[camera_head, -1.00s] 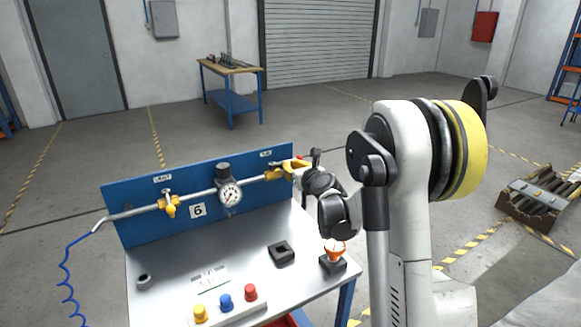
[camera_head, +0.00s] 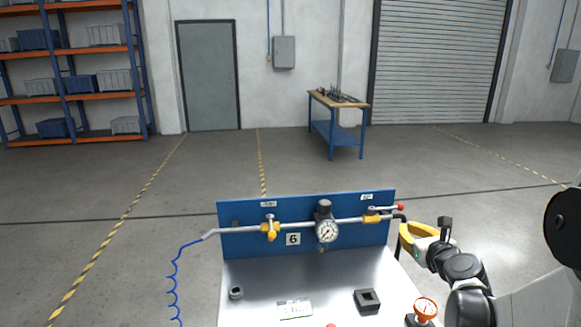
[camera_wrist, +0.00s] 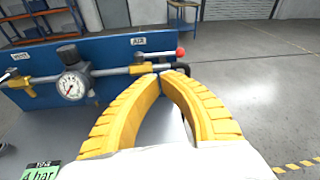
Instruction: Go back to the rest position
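My gripper (camera_head: 402,230) is just right of the blue panel (camera_head: 345,246) in the head view. In the wrist view its two yellow fingers (camera_wrist: 161,76) meet at the tips, with nothing visible between them. The yellow AIR valve (camera_head: 371,217), with its red-tipped lever lying along the pipe, is at the panel's right end. It also shows beyond the fingertips in the wrist view (camera_wrist: 141,68), and the gripper looks apart from it. The second yellow valve (camera_head: 270,231) sits left of the pressure gauge (camera_head: 327,231).
The grey bench top (camera_head: 262,287) carries a black square block (camera_head: 367,301), a small ring (camera_head: 236,293) and a label plate. An orange round handle (camera_head: 426,307) stands at its right edge. A workbench (camera_head: 337,105) and shelves (camera_head: 75,75) stand far back, with open floor between.

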